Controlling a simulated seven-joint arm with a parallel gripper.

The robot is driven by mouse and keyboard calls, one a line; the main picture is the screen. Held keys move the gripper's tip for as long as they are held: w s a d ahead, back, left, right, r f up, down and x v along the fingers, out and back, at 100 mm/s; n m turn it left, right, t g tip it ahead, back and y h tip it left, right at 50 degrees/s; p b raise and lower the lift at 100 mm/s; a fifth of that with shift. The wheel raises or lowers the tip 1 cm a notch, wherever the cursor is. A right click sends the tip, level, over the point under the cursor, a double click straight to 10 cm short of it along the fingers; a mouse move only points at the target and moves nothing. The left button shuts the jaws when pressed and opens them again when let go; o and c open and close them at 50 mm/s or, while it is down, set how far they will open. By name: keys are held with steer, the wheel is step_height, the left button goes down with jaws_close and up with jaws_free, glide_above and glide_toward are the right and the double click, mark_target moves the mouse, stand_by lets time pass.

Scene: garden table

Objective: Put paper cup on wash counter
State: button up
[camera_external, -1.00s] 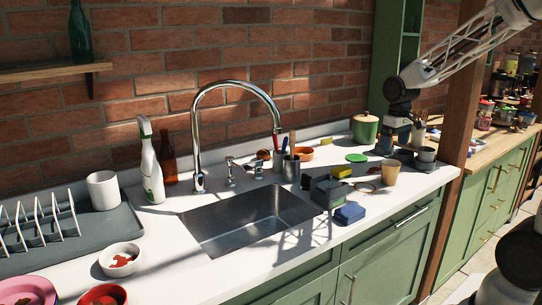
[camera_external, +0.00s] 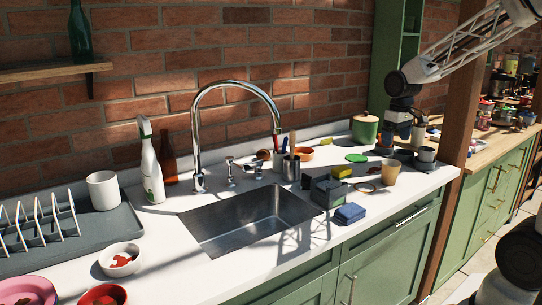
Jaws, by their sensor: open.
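A tan paper cup (camera_external: 390,172) stands upright on the white wash counter (camera_external: 285,270), near its right front edge. My gripper (camera_external: 386,141) hangs above the counter behind the cup, close to the green jar. It is open and apart from the cup, with nothing visible in it. Its fingertips are small and hard to make out.
The sink (camera_external: 250,222) lies in the middle of the counter, with a tall faucet (camera_external: 197,150). A grey caddy (camera_external: 327,189), a blue sponge (camera_external: 349,212) and a metal tumbler (camera_external: 291,168) stand left of the cup. A green jar (camera_external: 364,129) and a dark cup (camera_external: 426,155) are near my gripper.

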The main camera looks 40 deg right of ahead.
steer(key=s+a+r+t, duration=0.1)
steer(key=s+a+r, duration=0.1)
steer(key=s, duration=0.8)
steer(key=s+a+r+t, duration=0.1)
steer(key=s+r, duration=0.3)
steer(key=s, duration=0.6)
steer(key=shift+a+t, duration=0.3)
steer(key=shift+a, duration=0.2)
